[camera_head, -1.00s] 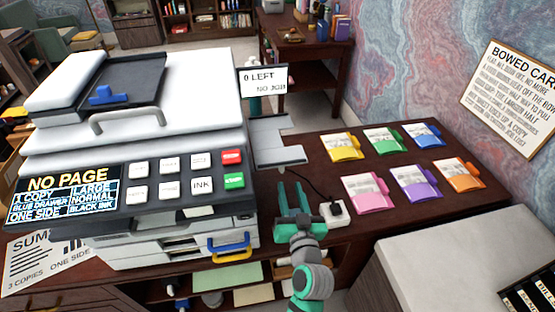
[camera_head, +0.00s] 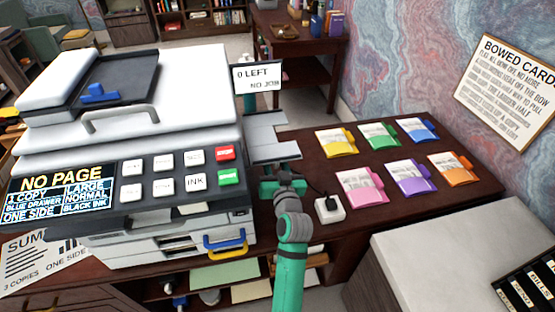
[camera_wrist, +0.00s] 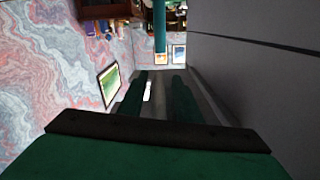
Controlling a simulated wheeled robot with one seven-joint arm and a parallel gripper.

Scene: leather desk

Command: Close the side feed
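The side feed (camera_head: 272,152) is a grey stepped tray sticking out from the right side of the white copier (camera_head: 190,100). It is folded out, roughly level, above the desk. My gripper (camera_head: 283,182) is at its near edge, low beside the copier's right wall; the tray hides the fingertips in the head view. In the wrist view my gripper (camera_wrist: 158,90) shows two green fingers spread apart, with grey strips visible between and beside them. I cannot tell whether a finger touches the tray. The copier's wall (camera_wrist: 250,75) fills the right of that view.
A white socket box (camera_head: 330,208) with a dark cable sits right of my gripper. Several coloured folders (camera_head: 410,178) lie farther right on the dark desk (camera_head: 300,240).

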